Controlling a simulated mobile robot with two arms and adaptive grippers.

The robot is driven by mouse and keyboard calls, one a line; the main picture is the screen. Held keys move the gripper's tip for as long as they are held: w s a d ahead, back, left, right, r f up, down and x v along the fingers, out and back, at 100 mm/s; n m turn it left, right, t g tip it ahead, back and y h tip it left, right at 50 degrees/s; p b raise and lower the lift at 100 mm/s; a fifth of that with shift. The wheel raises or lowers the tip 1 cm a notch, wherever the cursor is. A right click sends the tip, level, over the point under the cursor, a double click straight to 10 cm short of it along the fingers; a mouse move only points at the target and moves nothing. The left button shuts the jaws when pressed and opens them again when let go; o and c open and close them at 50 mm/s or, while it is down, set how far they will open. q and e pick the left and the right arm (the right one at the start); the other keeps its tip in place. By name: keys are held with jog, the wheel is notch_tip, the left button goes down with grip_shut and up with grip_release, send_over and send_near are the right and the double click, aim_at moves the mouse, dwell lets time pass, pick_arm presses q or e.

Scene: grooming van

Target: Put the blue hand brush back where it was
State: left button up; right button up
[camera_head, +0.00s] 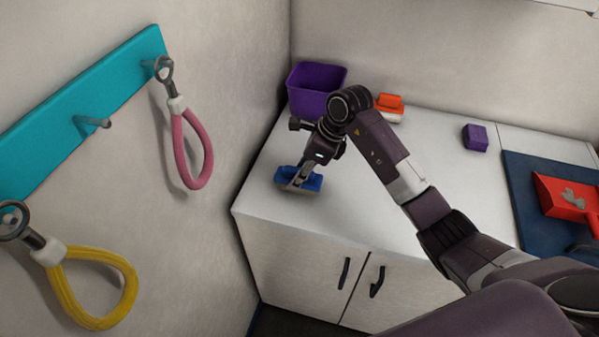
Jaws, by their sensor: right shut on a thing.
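The blue hand brush (312,181) is at the left front part of the white counter (385,210). My right gripper (299,180) reaches down from above and is shut on the brush. The fingers cover part of the brush. I cannot tell whether the brush touches the counter top or is held just above it. My left gripper is not in view.
A purple bin (312,88) stands at the back left, with an orange and white item (389,106) beside it. A purple block (475,138) is further right. A red dustpan (565,197) lies on a blue mat (522,190). Pink (190,165) and yellow (75,300) loops hang from a teal rail (60,105).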

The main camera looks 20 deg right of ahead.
jog(key=o, duration=1.1)
jog(key=shift+o, duration=0.2)
jog(key=shift+d+r, duration=0.1)
jog(key=shift+r, duration=0.15)
jog(key=b+v, duration=0.3)
jog(key=v, duration=0.8)
jog(key=shift+r+b, duration=0.3)
jog(key=shift+s, duration=0.15)
